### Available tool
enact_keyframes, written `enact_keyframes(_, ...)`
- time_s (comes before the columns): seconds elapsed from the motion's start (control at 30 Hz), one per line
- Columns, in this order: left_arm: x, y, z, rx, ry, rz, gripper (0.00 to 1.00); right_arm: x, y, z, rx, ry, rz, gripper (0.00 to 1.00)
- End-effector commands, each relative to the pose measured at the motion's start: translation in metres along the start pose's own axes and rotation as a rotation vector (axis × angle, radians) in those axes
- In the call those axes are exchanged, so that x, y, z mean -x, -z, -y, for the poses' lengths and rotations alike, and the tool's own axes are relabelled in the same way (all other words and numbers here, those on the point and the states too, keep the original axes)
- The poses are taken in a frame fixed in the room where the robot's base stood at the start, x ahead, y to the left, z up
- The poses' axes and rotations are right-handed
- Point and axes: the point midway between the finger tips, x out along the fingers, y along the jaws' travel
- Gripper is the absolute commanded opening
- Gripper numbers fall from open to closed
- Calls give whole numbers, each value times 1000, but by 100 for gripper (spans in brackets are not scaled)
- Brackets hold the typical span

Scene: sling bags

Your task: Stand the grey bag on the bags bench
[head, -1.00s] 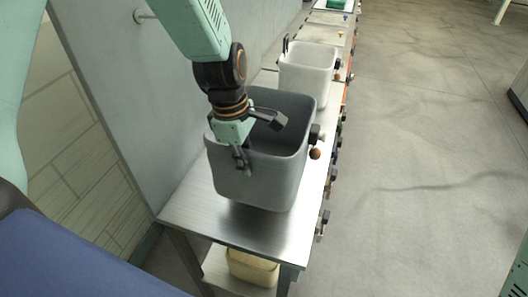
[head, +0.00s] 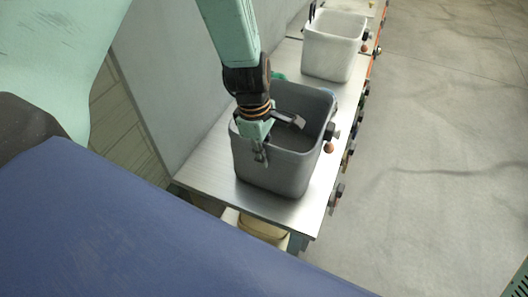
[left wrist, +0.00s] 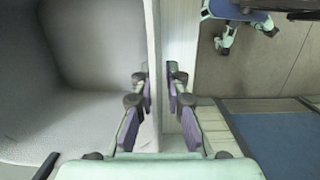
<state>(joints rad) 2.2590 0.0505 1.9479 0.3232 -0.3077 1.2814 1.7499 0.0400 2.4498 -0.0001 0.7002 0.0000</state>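The grey bag (head: 275,165) is a dark grey, open-topped, box-shaped bag with small knobs on its right side. It is upright over the near end of the metal bags bench (head: 212,165); I cannot tell if its base touches the top. My left gripper (head: 262,153) reaches down to the bag's near-left rim. In the left wrist view my fingers (left wrist: 160,88) lie close on both sides of the bag's wall, with the bag's inside (left wrist: 95,50) to the left. My right gripper is not in view.
A white bag (head: 333,45) stands farther back on the bench. A green thing (head: 279,77) shows partly behind the grey bag. Several knobs line the bench's right edge. A cream container (head: 262,227) is below the bench top. Open floor (head: 440,140) lies to the right.

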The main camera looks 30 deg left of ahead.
Motion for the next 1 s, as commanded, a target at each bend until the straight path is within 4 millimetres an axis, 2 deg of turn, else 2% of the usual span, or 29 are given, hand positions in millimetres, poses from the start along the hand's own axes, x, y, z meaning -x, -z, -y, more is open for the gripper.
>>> enact_keyframes(0.17, 0, 0, 0, 0, 0, 0, 30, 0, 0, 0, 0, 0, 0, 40)
enact_keyframes(0.43, 1, 0, 0, 0, 0, 0, 30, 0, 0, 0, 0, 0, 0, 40)
enact_keyframes(0.53, 8, 0, -1, 1, -2, 1, 30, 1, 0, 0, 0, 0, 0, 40)
enact_keyframes(0.67, 29, 0, -1, 0, -4, 1, 30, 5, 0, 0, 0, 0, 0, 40)
enact_keyframes(1.0, 96, 0, -1, 0, -4, 1, 30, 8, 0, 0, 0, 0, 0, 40)
